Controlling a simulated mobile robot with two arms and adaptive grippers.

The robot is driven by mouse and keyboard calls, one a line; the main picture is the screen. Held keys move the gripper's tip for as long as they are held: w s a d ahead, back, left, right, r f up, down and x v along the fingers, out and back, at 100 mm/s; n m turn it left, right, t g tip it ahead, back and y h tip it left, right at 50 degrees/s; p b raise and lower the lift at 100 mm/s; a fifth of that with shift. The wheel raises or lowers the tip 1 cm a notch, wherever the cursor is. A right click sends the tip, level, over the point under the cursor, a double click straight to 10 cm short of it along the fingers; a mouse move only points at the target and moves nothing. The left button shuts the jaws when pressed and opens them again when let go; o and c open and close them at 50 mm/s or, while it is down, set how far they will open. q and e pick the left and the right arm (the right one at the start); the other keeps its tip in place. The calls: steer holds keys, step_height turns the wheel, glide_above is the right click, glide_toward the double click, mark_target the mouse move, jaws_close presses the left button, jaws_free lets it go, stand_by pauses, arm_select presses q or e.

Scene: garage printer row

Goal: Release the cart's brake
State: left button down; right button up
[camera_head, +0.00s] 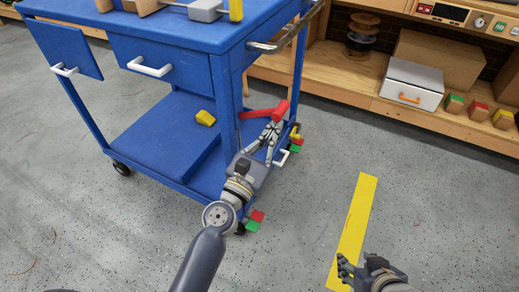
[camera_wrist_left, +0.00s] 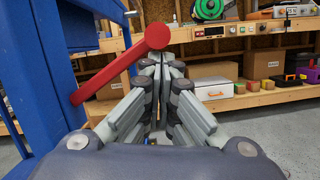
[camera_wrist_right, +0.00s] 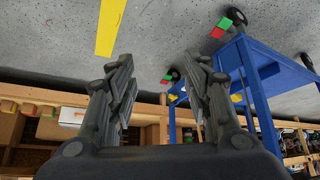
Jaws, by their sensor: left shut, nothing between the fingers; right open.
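The blue cart (camera_head: 165,40) stands at the upper left in the head view. A red lever (camera_head: 262,112) with a round knob sticks out from its right side. In the left wrist view the red lever (camera_wrist_left: 105,77) slopes up to its knob, just beyond the fingertips. My left gripper (camera_head: 275,128) is shut and empty beside the knob; I cannot tell whether it touches. Red and green blocks (camera_head: 254,222) show at the cart's near caster, and more at the right-hand caster. My right gripper (camera_head: 345,266) is open and empty above the floor, away from the cart.
A wooden workbench (camera_head: 340,85) with a lower shelf runs behind, carrying a white box with an orange handle (camera_head: 411,83) and small coloured blocks. A yellow stripe (camera_head: 355,220) marks the floor. The grey floor right of the cart is clear.

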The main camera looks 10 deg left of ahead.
steer(key=shift+s+d+f, duration=0.1)
steer(key=shift+s+f, duration=0.05)
steer(key=shift+s, duration=0.15)
steer(key=shift+w, duration=0.1)
